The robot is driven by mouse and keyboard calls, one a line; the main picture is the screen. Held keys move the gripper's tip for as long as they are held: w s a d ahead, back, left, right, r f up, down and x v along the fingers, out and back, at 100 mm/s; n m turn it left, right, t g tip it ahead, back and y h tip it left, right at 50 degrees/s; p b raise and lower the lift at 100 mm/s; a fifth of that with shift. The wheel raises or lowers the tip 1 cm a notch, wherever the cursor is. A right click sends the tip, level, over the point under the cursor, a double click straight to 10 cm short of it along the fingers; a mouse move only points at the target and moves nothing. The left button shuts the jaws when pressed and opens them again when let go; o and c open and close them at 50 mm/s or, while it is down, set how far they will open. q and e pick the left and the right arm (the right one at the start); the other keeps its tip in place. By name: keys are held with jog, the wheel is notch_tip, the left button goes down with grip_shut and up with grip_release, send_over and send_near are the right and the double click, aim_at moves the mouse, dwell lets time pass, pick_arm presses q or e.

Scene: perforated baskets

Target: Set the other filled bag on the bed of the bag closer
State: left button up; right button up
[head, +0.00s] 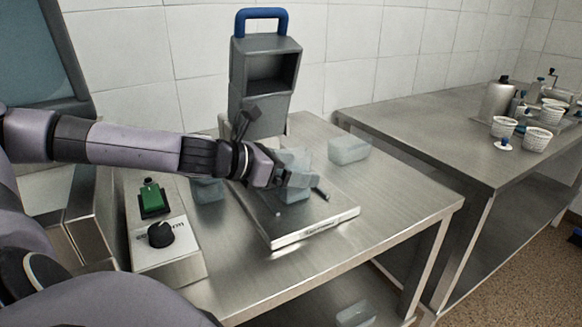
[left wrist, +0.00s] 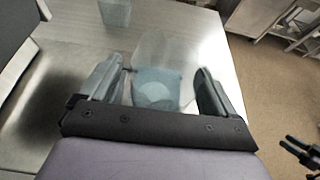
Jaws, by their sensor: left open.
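The bag closer (head: 265,75) is a grey upright machine with a blue handle. Its flat metal bed (head: 325,228) reaches toward the front of the steel table. My left gripper (head: 297,181) is over the bed, with its fingers open on either side of a pale bluish filled bag (head: 293,196). In the left wrist view, this bag (left wrist: 155,88) lies between the open fingers (left wrist: 157,90), with gaps on both sides. Its clear top spreads away from the gripper.
A bluish clear object (head: 207,189) sits left of the bed, partly under my arm. Another clear object (head: 355,314) is on the lower shelf. White perforated baskets (head: 537,139) stand on the right table.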

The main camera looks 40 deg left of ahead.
pick_arm(q)
jog(key=shift+r, duration=0.2)
jog(key=shift+b+v, duration=0.6)
jog(key=shift+v, duration=0.15)
jog(key=b+v, duration=0.2)
jog(key=v, duration=0.8)
jog(key=shift+s, duration=0.25)
jog(key=shift+r, duration=0.1)
